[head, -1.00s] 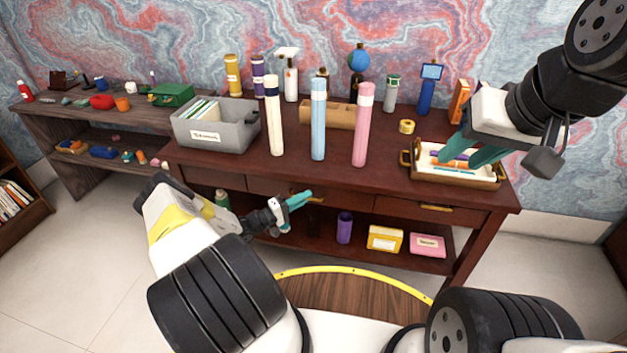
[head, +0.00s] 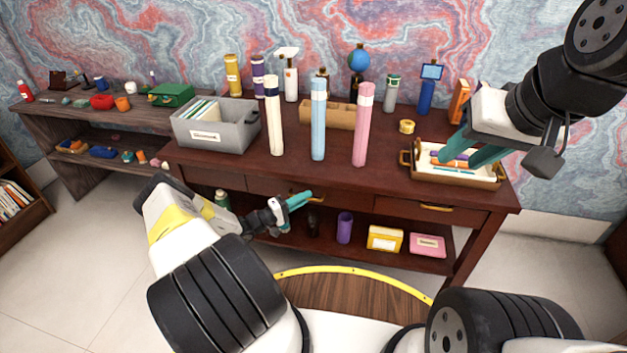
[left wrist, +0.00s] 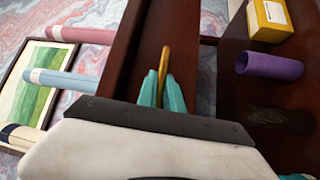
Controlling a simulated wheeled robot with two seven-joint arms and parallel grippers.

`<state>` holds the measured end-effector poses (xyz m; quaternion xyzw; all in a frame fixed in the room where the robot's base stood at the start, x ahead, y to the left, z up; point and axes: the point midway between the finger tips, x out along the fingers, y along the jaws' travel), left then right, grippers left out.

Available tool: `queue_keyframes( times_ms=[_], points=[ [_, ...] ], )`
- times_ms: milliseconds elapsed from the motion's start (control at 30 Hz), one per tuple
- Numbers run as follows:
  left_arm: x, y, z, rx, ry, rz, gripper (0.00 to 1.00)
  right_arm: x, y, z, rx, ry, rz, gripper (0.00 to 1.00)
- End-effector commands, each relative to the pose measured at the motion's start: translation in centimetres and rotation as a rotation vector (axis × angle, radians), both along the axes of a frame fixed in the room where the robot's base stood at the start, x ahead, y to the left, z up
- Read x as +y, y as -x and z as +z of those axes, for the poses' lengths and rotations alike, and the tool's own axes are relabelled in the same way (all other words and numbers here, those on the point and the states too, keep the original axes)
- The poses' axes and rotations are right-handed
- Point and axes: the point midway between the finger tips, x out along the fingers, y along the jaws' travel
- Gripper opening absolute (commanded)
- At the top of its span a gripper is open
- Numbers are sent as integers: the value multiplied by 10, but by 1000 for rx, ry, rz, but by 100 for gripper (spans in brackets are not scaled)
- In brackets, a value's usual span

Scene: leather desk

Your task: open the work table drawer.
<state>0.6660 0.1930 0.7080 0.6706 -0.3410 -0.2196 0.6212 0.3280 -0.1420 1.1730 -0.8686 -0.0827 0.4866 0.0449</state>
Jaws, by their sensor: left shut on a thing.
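The work table (head: 300,170) is dark reddish wood, with a row of drawers under its top. My left gripper (head: 300,200) is at the middle drawer (head: 264,187). In the left wrist view, my left gripper (left wrist: 161,92) has its teal fingers shut around the drawer's gold bar handle (left wrist: 164,62). The handle's right end (head: 317,199) shows in the head view. The drawer looks about level with its neighbours; any small gap is hard to tell. My right gripper (head: 466,157) is open and empty above the tray at the table's right end.
Pink, blue and cream tubes (head: 318,120) stand near the table's front edge. A grey bin (head: 240,135) is at left, a tray (head: 490,183) at right. The lower shelf holds a purple cup (head: 344,227) and yellow box (head: 384,239). Floor at left is clear.

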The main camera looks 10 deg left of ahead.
Motion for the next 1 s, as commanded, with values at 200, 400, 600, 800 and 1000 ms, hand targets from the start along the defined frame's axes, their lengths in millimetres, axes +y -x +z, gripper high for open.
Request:
queue_keyframes(
  times_ms=[200, 400, 600, 800, 1000],
  points=[
    [0, 1, -1, 1, -2, -1, 0, 0, 0, 0, 0, 0, 0, 36],
    [0, 1, -1, 2, -2, -1, 0, 0, 0, 0, 0, 0, 0, 36],
    [0, 6, -1, 4, -1, -1, 0, 0, 0, 0, 0, 0, 0, 36],
    [2, 36, -1, 5, 2, 1, 0, 0, 0, 0, 0, 0, 0, 36],
    [4, 95, -1, 7, 3, 2, 0, 0, 0, 0, 0, 0, 0, 36]
  ],
)
